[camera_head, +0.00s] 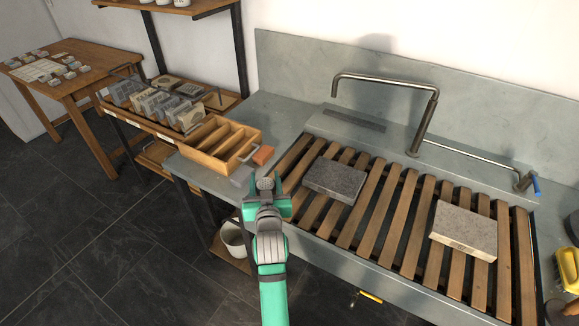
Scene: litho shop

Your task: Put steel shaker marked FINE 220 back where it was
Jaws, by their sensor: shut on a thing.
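My gripper (266,202) is in the middle of the head view, at the front left edge of the sink counter. It is shut on a small grey metal piece, which looks like the steel shaker (265,184). Only its top shows between the green jaws; its lower part is hidden. No FINE 220 marking is readable. I cannot tell whether the shaker touches the counter or is held above it.
A dark stone (335,179) and a pale stone (464,231) lie on the slats. A bent metal pipe (426,117) rises behind.

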